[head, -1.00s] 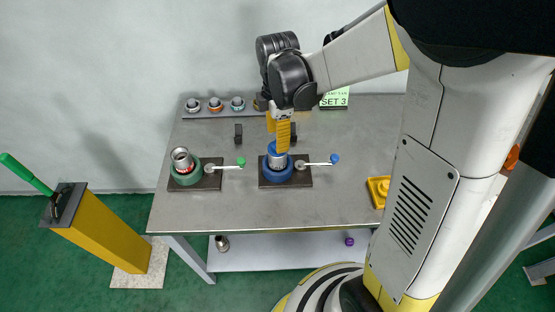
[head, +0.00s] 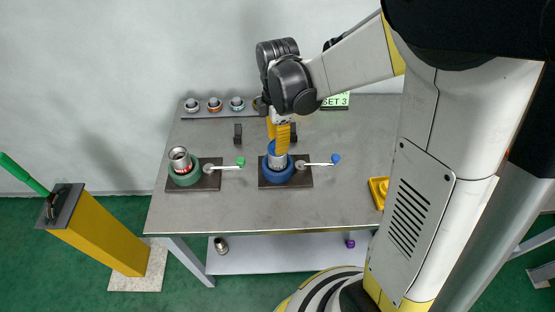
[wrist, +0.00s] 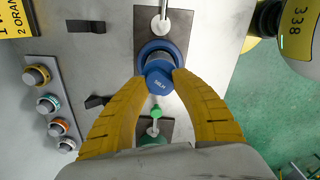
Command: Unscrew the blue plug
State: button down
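The blue plug (wrist: 159,82) sits on top of a metal pipe piece clamped upright in the blue vise (head: 276,178). The wrist view shows lettering on the plug's top face. My gripper (wrist: 160,76) points down over the vise, with one yellow fingertip against each side of the plug. In the head view my gripper (head: 279,150) covers part of the plug. The contact faces are hidden. The vise's lever with a blue knob (head: 336,159) sticks out to the right.
A green vise (head: 186,176) holding another metal pipe stands to the left. Several ringed fittings (head: 214,104) line the table's back left. A yellow tray (head: 379,191) lies at the right edge. A yellow post (head: 100,234) stands left of the table. The front of the table (head: 260,210) is clear.

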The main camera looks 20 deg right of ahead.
jog(key=m, duration=0.9)
jog(key=shift+m, duration=0.3)
jog(key=m, duration=0.4)
jog(key=shift+m, duration=0.4)
